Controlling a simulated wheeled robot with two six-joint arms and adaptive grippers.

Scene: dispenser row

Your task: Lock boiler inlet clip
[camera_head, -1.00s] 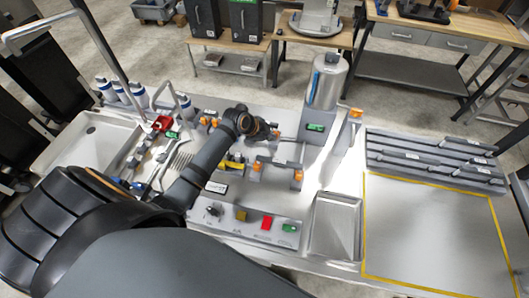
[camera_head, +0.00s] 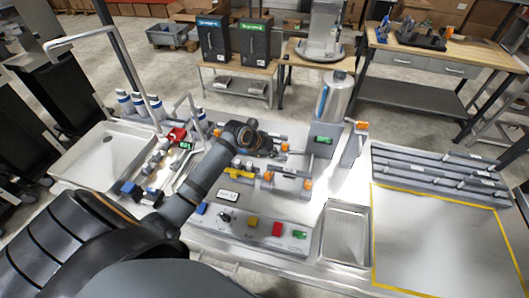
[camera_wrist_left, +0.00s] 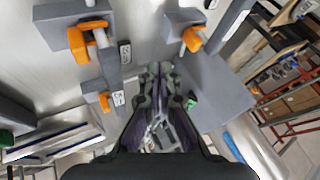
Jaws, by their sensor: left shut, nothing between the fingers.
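The boiler (camera_head: 335,100) is a silver cylinder on a grey block with a green display, right of centre in the head view. Orange clips sit on grey fittings near it, one close to my gripper (camera_head: 284,147) and others in front (camera_head: 268,176) (camera_head: 307,184). Which is the inlet clip I cannot tell. My left gripper (camera_head: 272,147) is shut and empty, over the panel left of the boiler. In the left wrist view its fingertips (camera_wrist_left: 159,68) are together, between an orange clip at left (camera_wrist_left: 78,42) and one at right (camera_wrist_left: 193,40). My right gripper is not in view.
A panel with coloured buttons (camera_head: 276,229) lies at the front, beside a metal tray (camera_head: 346,236). A yellow-bordered clear area (camera_head: 435,240) is at right. A sink (camera_head: 100,150) and several bottles (camera_head: 140,104) are at left. My left arm covers part of the bench.

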